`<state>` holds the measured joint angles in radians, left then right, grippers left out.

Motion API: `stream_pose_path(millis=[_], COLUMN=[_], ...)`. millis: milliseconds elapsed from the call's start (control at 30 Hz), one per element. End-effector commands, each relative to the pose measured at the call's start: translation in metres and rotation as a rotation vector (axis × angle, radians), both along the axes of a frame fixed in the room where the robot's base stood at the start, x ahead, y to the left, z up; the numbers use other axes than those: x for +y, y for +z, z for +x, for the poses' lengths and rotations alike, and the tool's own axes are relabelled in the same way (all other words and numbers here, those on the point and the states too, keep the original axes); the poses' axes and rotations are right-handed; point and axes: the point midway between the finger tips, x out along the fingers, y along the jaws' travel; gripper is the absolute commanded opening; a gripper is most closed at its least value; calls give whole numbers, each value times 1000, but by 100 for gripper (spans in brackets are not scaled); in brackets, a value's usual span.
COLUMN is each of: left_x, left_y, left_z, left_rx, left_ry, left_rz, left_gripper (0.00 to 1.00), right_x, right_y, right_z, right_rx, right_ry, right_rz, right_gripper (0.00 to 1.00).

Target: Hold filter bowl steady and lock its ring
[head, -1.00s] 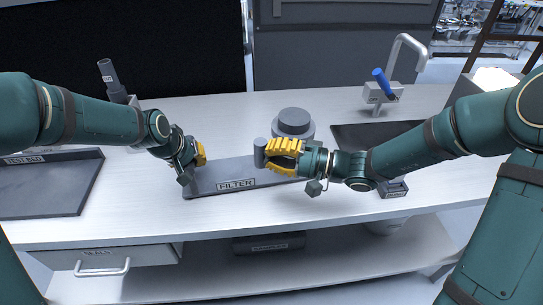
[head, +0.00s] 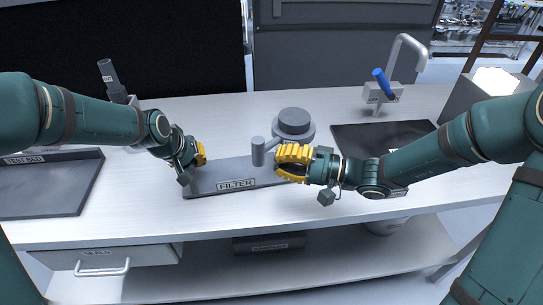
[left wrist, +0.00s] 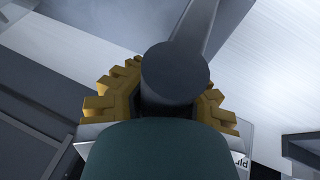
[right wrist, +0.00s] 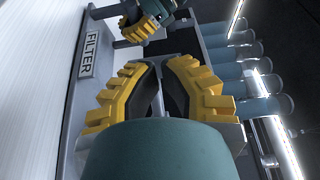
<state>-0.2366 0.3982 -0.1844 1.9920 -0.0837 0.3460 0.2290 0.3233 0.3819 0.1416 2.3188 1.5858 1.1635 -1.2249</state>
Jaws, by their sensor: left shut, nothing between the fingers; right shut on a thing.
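The grey filter bowl (head: 293,124) is round with a smaller cap, behind the tray marked FILTER (head: 235,185). A bar runs left from it to an upright grey knob (head: 258,152). My left gripper (head: 201,154) is shut and empty at the tray's left end. In the left wrist view, a dark cylinder with a bar (left wrist: 175,72), apparently the knob, covers its fingertips. The left gripper also shows in the right wrist view (right wrist: 142,27).
A dark TEST BED tray (head: 45,185) lies at the left. A blue-handled lever (head: 383,82) and a bent pipe (head: 408,45) stand at the back right. A dark mat (head: 380,138) lies at the right. The table's front strip (head: 150,215) is clear.

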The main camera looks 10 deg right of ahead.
Motion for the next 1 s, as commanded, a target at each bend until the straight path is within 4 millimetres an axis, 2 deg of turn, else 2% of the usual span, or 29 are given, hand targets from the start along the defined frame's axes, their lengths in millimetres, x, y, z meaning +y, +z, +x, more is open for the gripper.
stream_pose_path(millis=[133, 167, 233, 267, 667, 767, 1000], left_x=[0, 0, 0, 0, 2, 5, 17], left_y=[1, 1, 1, 1, 6, 18, 61], left_z=[0, 0, 0, 0, -2, -7, -27], left_rx=[-1, -1, -1, -1, -2, -4, -6], left_ry=[0, 0, 0, 0, 1, 0, 1], left_rz=[-1, 0, 0, 0, 0, 0, -1], left_gripper=[0, 7, 32, 39, 39, 39, 39], right_x=[0, 0, 0, 0, 0, 0, 0], right_y=[0, 0, 0, 0, 0, 0, 0], right_z=[0, 0, 0, 0, 0, 0, 0], right_rx=[0, 0, 0, 0, 0, 0, 0], right_ry=[0, 0, 0, 0, 1, 1, 1], right_rz=[0, 0, 0, 0, 0, 0, 0], right_gripper=[0, 0, 0, 0, 0, 0, 0])
